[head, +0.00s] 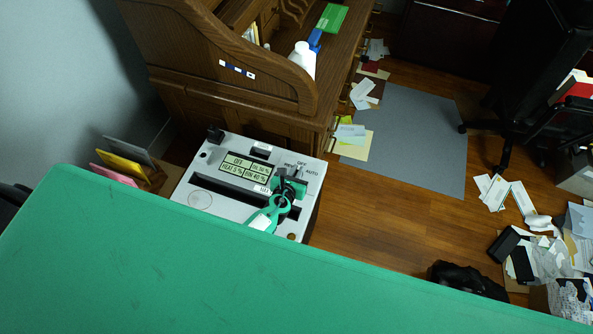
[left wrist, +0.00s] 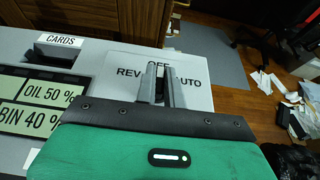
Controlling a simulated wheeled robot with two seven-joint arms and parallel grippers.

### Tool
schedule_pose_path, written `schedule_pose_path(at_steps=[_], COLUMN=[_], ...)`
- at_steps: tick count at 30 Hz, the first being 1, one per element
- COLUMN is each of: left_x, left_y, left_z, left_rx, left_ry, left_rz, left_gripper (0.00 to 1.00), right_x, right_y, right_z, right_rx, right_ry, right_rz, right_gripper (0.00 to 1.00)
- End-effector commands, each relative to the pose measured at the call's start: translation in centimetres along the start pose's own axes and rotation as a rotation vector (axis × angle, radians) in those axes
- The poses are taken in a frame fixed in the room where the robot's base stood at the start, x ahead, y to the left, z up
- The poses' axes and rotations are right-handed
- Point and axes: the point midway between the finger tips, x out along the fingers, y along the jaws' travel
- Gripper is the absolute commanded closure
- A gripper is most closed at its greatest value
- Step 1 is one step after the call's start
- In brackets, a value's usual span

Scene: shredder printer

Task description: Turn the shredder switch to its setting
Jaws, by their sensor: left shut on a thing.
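The shredder (head: 215,207) is a pale box beside the wooden desk. Its display (head: 246,165) reads OFF, OIL 50 %, HEAT 0 % and BIN 40 %. The switch labels REV, OFF and AUTO are at its far right corner, and they also show on the switch panel (left wrist: 196,92) in the left wrist view. My left gripper (head: 297,177) is over this corner, with its fingers (left wrist: 161,76) shut on the switch between REV and AUTO, below OFF. The fingers hide most of the switch, so its exact pointing is hard to tell. My right gripper is not in view.
The wooden roll-top desk (head: 220,45) stands directly behind the shredder. Coloured folders (head: 122,164) stand at its left. A CARDS slot (left wrist: 57,52) is left of the switch. Papers (head: 495,190) and a grey mat (head: 405,135) lie on the floor at the right.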

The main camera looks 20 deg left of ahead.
Motion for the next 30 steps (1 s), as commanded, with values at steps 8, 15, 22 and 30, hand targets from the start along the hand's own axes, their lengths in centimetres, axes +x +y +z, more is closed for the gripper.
schedule_pose_path(at_steps=[8,15,22,30], left_x=[0.0,0.0,-1.3,-6.3], left_y=[0.0,0.0,0.0,0.0], left_z=[0.1,0.1,0.1,0.1], left_rx=[0.0,0.0,-0.001,0.0], left_ry=[-0.002,-0.001,0.0,0.001], left_rz=[-0.001,-0.001,-0.001,-0.001], left_gripper=[0.7,0.68,0.68,0.68], right_x=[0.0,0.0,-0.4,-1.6], right_y=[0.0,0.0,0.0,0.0], right_z=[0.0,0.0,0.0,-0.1], right_rx=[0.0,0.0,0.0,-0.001], right_ry=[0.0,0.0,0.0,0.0], right_rz=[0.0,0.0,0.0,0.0], right_gripper=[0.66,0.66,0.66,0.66])
